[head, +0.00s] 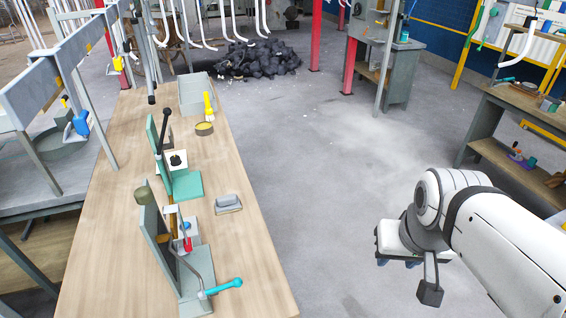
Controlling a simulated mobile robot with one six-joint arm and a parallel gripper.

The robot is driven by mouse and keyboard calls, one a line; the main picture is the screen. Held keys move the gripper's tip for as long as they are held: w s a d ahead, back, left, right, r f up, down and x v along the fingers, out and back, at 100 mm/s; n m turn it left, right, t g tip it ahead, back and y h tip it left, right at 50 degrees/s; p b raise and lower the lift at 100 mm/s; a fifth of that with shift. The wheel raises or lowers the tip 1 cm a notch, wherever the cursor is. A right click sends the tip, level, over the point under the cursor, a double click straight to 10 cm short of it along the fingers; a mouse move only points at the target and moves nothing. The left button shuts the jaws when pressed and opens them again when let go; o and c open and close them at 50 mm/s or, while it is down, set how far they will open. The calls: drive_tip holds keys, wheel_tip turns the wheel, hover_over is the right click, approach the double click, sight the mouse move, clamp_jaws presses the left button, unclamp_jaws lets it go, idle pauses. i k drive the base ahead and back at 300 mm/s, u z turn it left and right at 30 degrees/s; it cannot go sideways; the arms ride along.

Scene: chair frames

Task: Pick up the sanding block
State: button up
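A small grey block (228,201), which looks like the sanding block, lies on the wooden workbench (240,265) near its right edge. It sits right of the upright clamp fixtures and nothing covers it. My gripper (398,263) is out over the floor, to the right of the bench and well apart from the block. My gripper points away and down, so its fingers are mostly hidden behind its white body. I cannot see anything held in it.
A green clamp fixture (184,186) and a grey fixture with a cyan-handled lever (222,287) stand left of and in front of the block. A round tin (204,129), a yellow brush (209,107) and a grey tray (196,94) are farther back. Open floor (320,170) lies between bench and arm.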

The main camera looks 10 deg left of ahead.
sight(229, 203)
drive_tip(key=z, duration=0.85)
drive_tip(key=i, duration=2.4)
drive_tip(key=u, duration=0.8)
drive_tip(key=k, duration=0.1)
drive_tip(key=u, duration=2.75)
drive_tip(key=i, duration=1)
drive_tip(key=u, duration=0.05)
